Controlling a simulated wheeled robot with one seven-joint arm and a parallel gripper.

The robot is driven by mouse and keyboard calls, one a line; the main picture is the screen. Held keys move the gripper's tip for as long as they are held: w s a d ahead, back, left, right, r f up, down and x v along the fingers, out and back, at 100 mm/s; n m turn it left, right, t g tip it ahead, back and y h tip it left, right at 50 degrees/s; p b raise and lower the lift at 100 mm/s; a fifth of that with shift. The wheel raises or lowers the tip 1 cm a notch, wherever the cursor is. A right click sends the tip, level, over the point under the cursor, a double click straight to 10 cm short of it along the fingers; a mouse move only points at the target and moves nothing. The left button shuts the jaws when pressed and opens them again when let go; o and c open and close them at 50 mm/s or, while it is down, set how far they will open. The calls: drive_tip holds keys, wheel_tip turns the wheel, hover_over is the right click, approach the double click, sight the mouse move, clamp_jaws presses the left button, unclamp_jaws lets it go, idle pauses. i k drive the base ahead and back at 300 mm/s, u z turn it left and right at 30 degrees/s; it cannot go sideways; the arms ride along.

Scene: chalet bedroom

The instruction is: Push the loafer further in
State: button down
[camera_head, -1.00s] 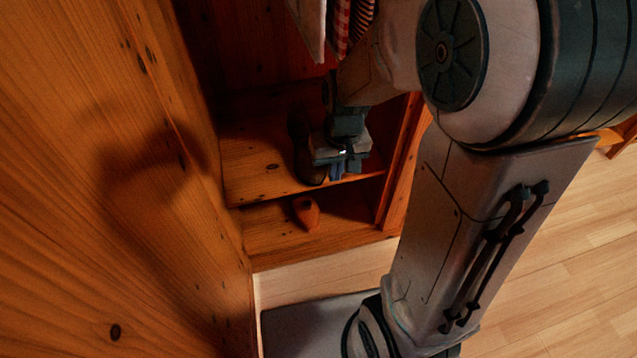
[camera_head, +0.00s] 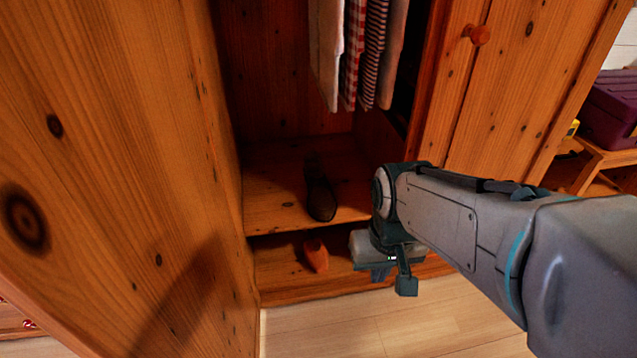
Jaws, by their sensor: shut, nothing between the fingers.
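A dark loafer-like shoe (camera_head: 321,199) rests on the upper shelf (camera_head: 272,205) of the open wardrobe, its rounded end close to the shelf's front edge. Its far end fades into shadow. An orange shoe (camera_head: 316,256) lies in the lower compartment, below and slightly left of it. My gripper (camera_head: 384,273) is shut and empty. It appears in front of the lower compartment, to the right of the orange shoe and lower right of the dark shoe, apart from both.
Clothes (camera_head: 361,52) hang above the upper shelf. An open wardrobe door (camera_head: 120,180) fills the left side. A shut door with a round knob (camera_head: 477,35) stands right. A bench (camera_head: 603,163) with a purple box (camera_head: 610,108) is far right. Floor in front is clear.

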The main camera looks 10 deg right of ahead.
sight(321, 202)
drive_tip(key=z, duration=1.55)
drive_tip(key=i, duration=1.3)
drive_tip(key=u, duration=2.35)
